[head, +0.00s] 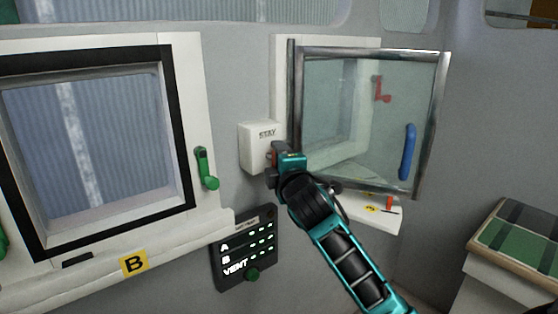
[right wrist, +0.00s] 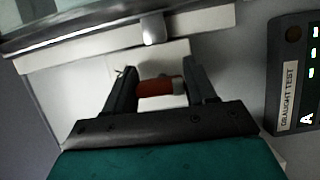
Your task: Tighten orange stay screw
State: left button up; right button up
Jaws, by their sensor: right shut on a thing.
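The white stay box (head: 258,146), lettered "STAY", is fixed to the wall between the two windows. The orange stay screw (right wrist: 155,88) shows between the two fingers of my right gripper (right wrist: 161,84) in the right wrist view. In the head view my right gripper (head: 271,165) is at the front of the stay box, with a bit of orange-red showing at its tip. It is shut on the screw; the fingertips partly hide it. My left gripper is not in view.
The right window's glass pane (head: 350,120) stands swung open beside my right arm, with a blue handle (head: 408,152). A dark vent panel (head: 245,248) is below the stay box. A green handle (head: 206,168) sits on the left window frame. A green-topped bench (head: 515,243) is at right.

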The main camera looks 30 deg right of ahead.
jog(key=m+g, duration=0.1)
jog(key=m, duration=0.2)
jog(key=shift+y, duration=0.4)
jog(key=m+g+y, duration=0.1)
jog(key=m, duration=0.2)
jog(key=shift+f+m+y, duration=0.1)
jog(key=shift+m+y, duration=0.2)
jog(key=shift+m, duration=0.1)
jog(key=m+g+y, duration=0.1)
jog(key=m, duration=0.2)
jog(key=shift+f+y, duration=0.1)
jog(key=shift+y, duration=0.3)
jog(key=shift+a+m+y, duration=0.15)
jog(key=shift+m+y, duration=0.65)
jog(key=shift+m, duration=0.3)
jog(key=shift+g, duration=0.3)
jog(key=o, duration=1)
jog(key=shift+c, duration=0.2)
